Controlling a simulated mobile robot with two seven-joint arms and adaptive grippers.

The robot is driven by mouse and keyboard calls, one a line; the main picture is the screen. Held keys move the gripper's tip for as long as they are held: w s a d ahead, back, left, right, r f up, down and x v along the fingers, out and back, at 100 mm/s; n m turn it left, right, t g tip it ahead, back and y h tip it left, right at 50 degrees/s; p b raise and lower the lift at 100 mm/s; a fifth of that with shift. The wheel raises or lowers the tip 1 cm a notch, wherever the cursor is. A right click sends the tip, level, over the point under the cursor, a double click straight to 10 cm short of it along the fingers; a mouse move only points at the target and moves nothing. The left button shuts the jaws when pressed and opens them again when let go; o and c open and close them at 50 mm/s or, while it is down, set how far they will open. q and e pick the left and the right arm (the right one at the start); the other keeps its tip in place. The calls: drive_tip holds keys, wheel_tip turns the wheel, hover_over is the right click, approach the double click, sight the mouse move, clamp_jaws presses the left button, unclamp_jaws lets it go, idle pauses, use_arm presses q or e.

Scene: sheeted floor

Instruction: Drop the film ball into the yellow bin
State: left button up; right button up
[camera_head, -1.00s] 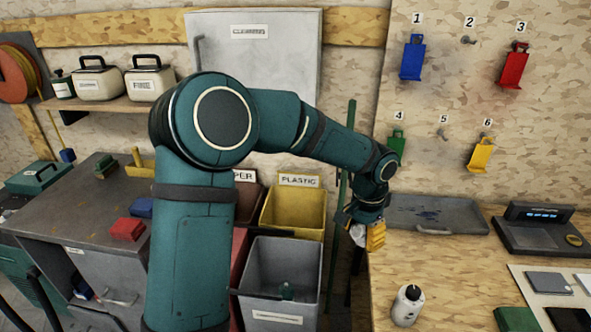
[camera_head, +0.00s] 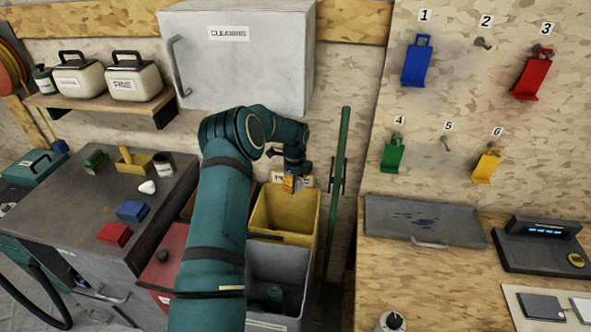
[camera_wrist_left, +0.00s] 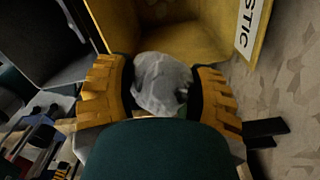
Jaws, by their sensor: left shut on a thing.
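My left gripper (camera_head: 292,184) is over the back part of the yellow bin (camera_head: 312,222), in front of its label, in the head view. In the left wrist view, its yellow ridged fingers (camera_wrist_left: 160,95) are shut on the crumpled, whitish film ball (camera_wrist_left: 163,82). The yellow bin's inside shows just beyond the ball there, with a white label ending in "STIC" (camera_wrist_left: 252,28) on its rim. In the head view the ball is too small and hidden to make out. My right gripper is not in view.
A grey bin (camera_head: 277,268) stands in front of the yellow bin, with a dark green item inside. A red bin (camera_head: 165,262) is to the left. A green pole (camera_head: 338,175) stands right of the yellow bin. A grey cabinet (camera_head: 240,60) hangs above.

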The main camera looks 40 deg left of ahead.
use_arm(q)
drive_tip(key=shift+w+a+r, duration=0.1)
drive_tip(key=shift+a+r, duration=0.2)
drive_tip(key=shift+a, duration=0.2)
drive_tip(key=shift+w+a+r, duration=0.1)
drive_tip(key=shift+a+r, duration=0.15)
drive_tip(key=shift+a, duration=0.2)
drive_tip(key=shift+w+a+r, duration=0.1)
drive_tip(key=shift+r, duration=0.1)
drive_tip(key=shift+f, duration=0.6)
drive_tip(key=f, duration=0.1)
drive_tip(key=f+b, duration=0.1)
drive_tip(key=f, duration=0.1)
drive_tip(key=f+b, duration=0.1)
drive_tip(key=f, duration=0.1)
drive_tip(key=shift+a+f, duration=0.25)
drive_tip(key=shift+a, duration=0.05)
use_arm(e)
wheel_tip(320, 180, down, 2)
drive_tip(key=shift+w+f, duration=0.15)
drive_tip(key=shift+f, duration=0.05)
use_arm(q)
drive_tip(key=o, duration=1.3)
drive_tip(key=shift+d, duration=0.1)
drive_tip(key=shift+c, duration=0.2)
